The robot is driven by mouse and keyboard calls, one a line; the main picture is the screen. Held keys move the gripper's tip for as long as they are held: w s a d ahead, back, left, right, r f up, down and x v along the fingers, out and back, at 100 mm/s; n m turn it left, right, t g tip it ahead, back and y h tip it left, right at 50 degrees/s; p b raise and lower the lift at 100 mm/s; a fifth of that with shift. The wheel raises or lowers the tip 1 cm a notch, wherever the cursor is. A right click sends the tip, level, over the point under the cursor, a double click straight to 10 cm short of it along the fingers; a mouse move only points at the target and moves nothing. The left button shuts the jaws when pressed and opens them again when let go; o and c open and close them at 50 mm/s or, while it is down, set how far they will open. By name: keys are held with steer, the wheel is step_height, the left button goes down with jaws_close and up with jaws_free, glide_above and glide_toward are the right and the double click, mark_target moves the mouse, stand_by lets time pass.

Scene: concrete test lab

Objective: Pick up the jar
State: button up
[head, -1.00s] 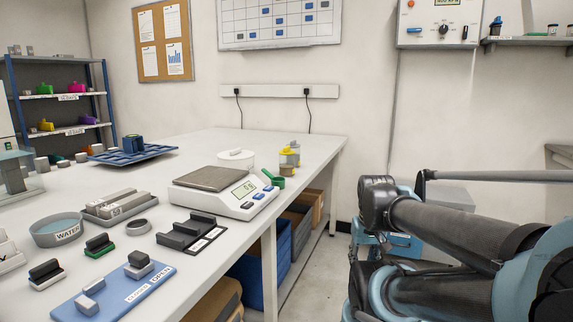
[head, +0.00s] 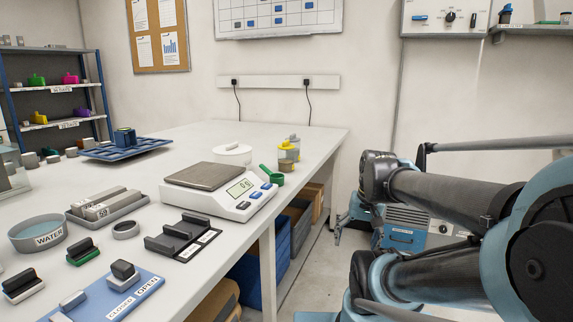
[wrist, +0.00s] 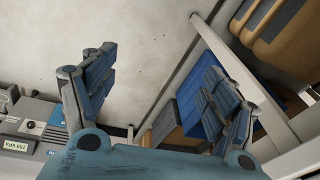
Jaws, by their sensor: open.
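I cannot tell which one is meant. A wider white lidded pot (head: 233,153) stands to their left. My gripper (wrist: 155,62) is open and empty in the wrist view, its fingers spread wide over the floor. No jar shows between them. In the head view my arm is right of the table, well apart from the jars.
A scale (head: 205,176) stands in front of the jars, with a green scoop (head: 272,175) beside them. A blue tray (head: 125,149) lies further left. Blue bins (wrist: 190,105) sit under the table. A grey-blue machine (head: 420,235) stands on the floor behind my arm.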

steer(key=w+a+r+m+y, duration=0.3)
steer(key=w+a+r+m, duration=0.2)
steer(key=w+r, duration=0.35)
steer(key=w+a+r+m+y, duration=0.1)
steer(key=w+r+m+y, duration=0.25)
steer(key=w, duration=0.65)
steer(key=w+r+m+g+y, duration=0.1)
steer(key=w+r+m+y, duration=0.25)
steer(key=w, duration=0.65)
steer(key=w+a+r+m+y, duration=0.1)
steer(key=w+r+m+y, duration=0.3)
steer(key=w, duration=0.6)
steer(key=h, duration=0.2)
glide_toward(286, 161)
steer(key=shift+m, duration=0.4)
steer(key=w+a, duration=0.1)
steer(key=w+a+f, duration=0.1)
steer(key=a, duration=0.1)
steer(key=w+a+f, duration=0.1)
steer(key=w, duration=0.1)
steer(key=shift+a+f, duration=0.25)
steer(key=shift+a, duration=0.15)
steer(key=shift+f+x, duration=0.25)
steer(key=shift+x, duration=2.35)
steer(key=shift+s+d, duration=0.1)
steer(key=shift+s, duration=0.05)
steer(key=c, duration=1.4)
